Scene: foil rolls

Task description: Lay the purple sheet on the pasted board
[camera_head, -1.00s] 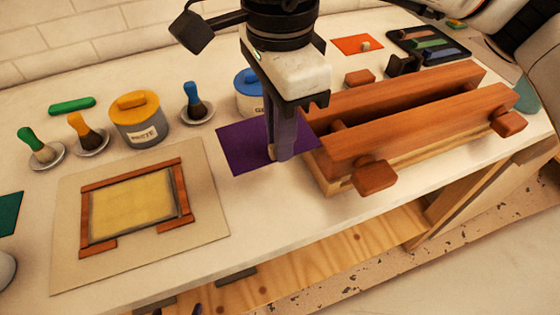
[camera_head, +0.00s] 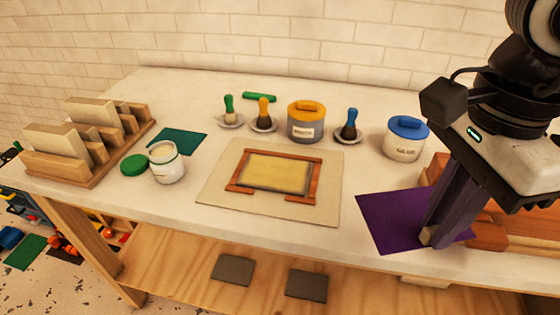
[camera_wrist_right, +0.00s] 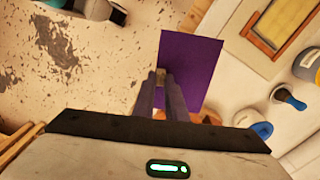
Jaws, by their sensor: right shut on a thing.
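The purple sheet (camera_head: 388,219) is flat and held by one edge, right of the pasted board in the head view. My right gripper (camera_head: 430,236) is shut on its right part. The sheet also shows in the right wrist view (camera_wrist_right: 203,65), with the fingers (camera_wrist_right: 163,77) at its left edge. The pasted board (camera_head: 275,173) is yellowish, lies on a beige mat (camera_head: 222,198), and has red-brown strips (camera_head: 313,181) around it with a gap at the front. The board also shows in the right wrist view (camera_wrist_right: 287,20). My left gripper is out of view.
A yellow-lidded pot (camera_head: 306,123), brushes on saucers (camera_head: 348,130) and a blue-lidded jar (camera_head: 406,140) stand behind. An open white jar (camera_head: 167,163) and a wooden rack (camera_head: 90,140) are at left. A wooden press (camera_head: 510,228) is at right, partly behind my gripper.

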